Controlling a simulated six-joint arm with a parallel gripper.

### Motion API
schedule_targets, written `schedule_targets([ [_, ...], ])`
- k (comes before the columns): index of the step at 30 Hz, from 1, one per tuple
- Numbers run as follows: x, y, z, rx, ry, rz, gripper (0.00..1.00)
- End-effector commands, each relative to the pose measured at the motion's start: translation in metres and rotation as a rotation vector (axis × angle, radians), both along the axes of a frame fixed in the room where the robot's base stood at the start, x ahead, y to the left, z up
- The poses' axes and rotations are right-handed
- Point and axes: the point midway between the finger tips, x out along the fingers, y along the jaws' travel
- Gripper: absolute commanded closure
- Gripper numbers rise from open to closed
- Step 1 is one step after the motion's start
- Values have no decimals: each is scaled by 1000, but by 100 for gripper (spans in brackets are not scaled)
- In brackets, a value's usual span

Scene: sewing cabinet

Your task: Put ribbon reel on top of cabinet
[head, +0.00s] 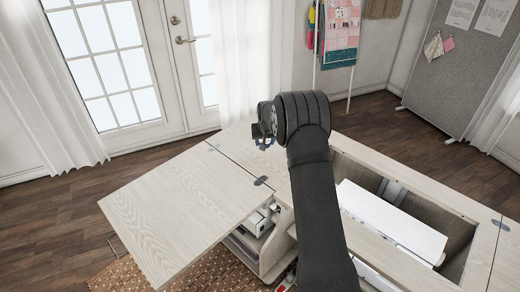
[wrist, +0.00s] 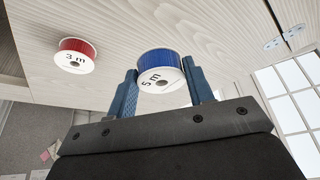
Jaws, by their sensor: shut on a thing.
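In the wrist view my gripper (wrist: 161,68) has its two blue fingers on either side of a blue ribbon reel (wrist: 159,62) with a white face marked "5 m", and is shut on it. A red ribbon reel (wrist: 75,58) marked "3 m" stands apart to the left on the pale wood cabinet top (wrist: 225,35). In the head view my gripper is small and low over the far part of the cabinet top (head: 180,215). Neither reel can be made out clearly there; my arm covers part of the top. I cannot tell whether the blue reel touches the wood.
An open well with a white machine (head: 392,220) lies right of my arm. Below the left leaf is an open shelf with small items (head: 257,222). Metal hinges (wrist: 283,38) sit flush in the top. The left leaf is clear.

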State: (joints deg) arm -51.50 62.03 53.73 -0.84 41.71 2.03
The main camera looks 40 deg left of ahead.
Motion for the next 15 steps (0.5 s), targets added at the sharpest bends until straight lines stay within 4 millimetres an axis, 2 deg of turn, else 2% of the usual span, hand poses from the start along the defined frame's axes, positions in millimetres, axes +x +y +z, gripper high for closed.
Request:
schedule_targets([
  [3,-7,17,-12,0,-1,2,74],
  [6,-9,24,-16,-1,-1,1,74],
  [11,-10,26,-26,-1,0,0,74],
  [15,-10,25,-48,-2,1,0,74],
])
